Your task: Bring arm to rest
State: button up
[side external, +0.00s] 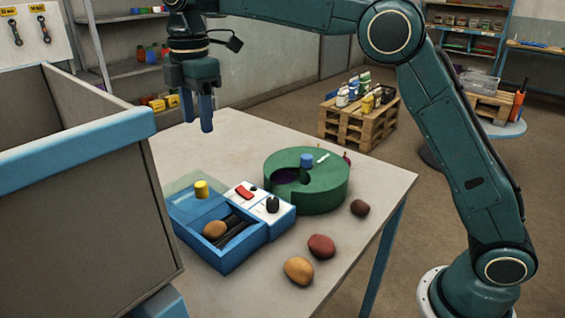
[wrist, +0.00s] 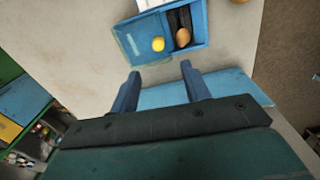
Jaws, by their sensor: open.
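My gripper (side external: 201,115) hangs above the back left part of the table (side external: 390,190), fingers pointing down. In the wrist view my gripper (wrist: 158,90) has its two blue fingers apart, with nothing between them. The table top lies below, and no object touches the fingers. My arm arches from its base at the lower right over to the left.
A grey bin (side external: 90,215) stands left.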

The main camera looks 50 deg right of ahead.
jog(key=s+d+r+m+t, duration=0.1)
jog(key=s+d+r+m, duration=0.1)
jog(key=s+d+m, duration=0.45)
jog(key=s+d+r+m+t, duration=0.2)
jog(key=s+d+r, duration=0.15)
jog(key=s, duration=0.65)
jog(key=s+d+f+m+t, duration=0.1)
jog(key=s+f+m, duration=0.3)
jog(key=s, duration=0.4)
jog(key=s+d+f+m+t, duration=0.1)
jog(key=s+d+f+m, duration=0.3)
jog(key=s, duration=0.5)
notch_tip(320, 180, down, 3)
jog(key=shift+s+d+r+m, duration=0.15)
jog(key=shift+d+r+m, duration=0.05)
jog(key=shift+m, duration=0.15)
